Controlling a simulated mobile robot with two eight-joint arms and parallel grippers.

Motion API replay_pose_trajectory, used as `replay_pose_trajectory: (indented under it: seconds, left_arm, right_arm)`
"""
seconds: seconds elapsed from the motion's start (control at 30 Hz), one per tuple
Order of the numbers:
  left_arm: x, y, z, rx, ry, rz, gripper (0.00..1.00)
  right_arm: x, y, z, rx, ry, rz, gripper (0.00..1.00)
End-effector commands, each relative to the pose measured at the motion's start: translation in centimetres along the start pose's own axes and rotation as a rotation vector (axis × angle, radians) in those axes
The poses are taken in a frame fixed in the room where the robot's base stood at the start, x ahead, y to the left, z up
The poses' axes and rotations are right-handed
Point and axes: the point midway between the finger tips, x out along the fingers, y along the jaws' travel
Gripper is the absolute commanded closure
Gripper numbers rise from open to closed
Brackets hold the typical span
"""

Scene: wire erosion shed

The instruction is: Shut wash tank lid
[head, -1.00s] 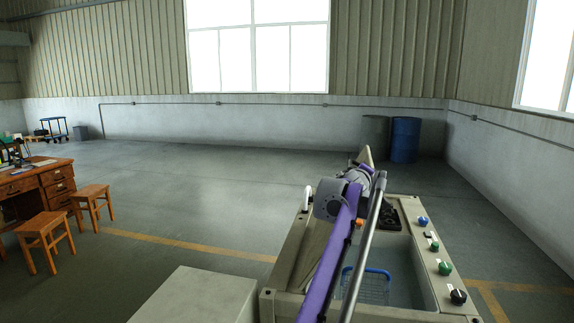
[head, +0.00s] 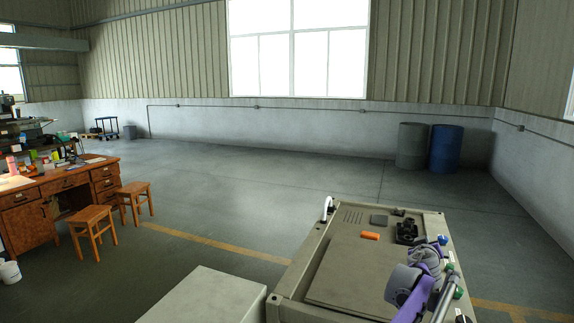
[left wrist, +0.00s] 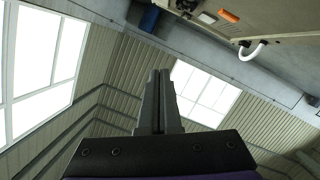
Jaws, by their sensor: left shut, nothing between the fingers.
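The wash tank (head: 290,288) is a beige box at the lower right of the head view. Its lid (head: 350,268), a flat beige panel, lies down over the tank opening and looks level with the top. The basin and basket are hidden under it. My left arm reaches over the tank's right side, beside the lid, and partly covers the knobs. In the left wrist view my left gripper (left wrist: 160,100) is shut and empty, its fingers together. Part of the tank (left wrist: 290,14) shows at the top right of that view. My right gripper is not in view.
An orange block (head: 370,236) and a black fixture (head: 407,233) sit on the tank's back ledge, near a white curved spout (head: 327,208). A pale box (head: 205,298) stands left of the tank. Stools and a wooden desk (head: 75,184) are farther left. Open floor lies behind.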

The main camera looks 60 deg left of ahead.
Motion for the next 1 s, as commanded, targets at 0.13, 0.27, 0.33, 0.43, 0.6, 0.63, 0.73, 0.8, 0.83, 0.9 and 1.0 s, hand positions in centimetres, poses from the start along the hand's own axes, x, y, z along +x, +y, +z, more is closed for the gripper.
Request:
replay_pose_trajectory:
  seconds: [0.13,0.27,0.33,0.43,0.6,0.63,0.73,0.8,0.83,0.9,1.0]
  left_arm:
    - [1.1,1.1,4.3,0.030,0.002,-0.002,1.00]
    - [2.3,0.8,9.3,0.126,0.000,-0.028,1.00]
    - [2.9,0.3,12.0,0.184,0.000,-0.043,1.00]
    - [3.8,-0.5,15.7,0.264,-0.001,-0.065,1.00]
    - [5.0,-2.0,20.6,0.380,-0.001,-0.095,1.00]
    - [5.1,-2.3,21.3,0.396,-0.001,-0.099,1.00]
    - [5.6,-3.1,23.2,0.443,-0.001,-0.112,1.00]
    - [5.9,-3.6,24.2,0.470,0.000,-0.119,1.00]
    - [6.0,-3.7,24.6,0.480,0.000,-0.121,1.00]
    - [6.2,-4.0,25.3,0.498,0.000,-0.125,1.00]
    - [6.3,-4.2,25.9,0.516,0.001,-0.130,1.00]
  right_arm:
    - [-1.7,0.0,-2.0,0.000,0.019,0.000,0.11]
    - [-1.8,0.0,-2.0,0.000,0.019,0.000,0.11]
    - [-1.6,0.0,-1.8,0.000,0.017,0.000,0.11]
    - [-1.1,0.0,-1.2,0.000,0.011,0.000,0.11]
    - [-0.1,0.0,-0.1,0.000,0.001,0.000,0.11]
    - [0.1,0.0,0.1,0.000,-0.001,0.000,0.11]
    - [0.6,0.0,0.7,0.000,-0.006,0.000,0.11]
    - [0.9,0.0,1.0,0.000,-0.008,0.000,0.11]
    - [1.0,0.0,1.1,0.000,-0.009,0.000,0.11]
    - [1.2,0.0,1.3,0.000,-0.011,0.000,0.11]
    - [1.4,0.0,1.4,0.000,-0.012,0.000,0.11]
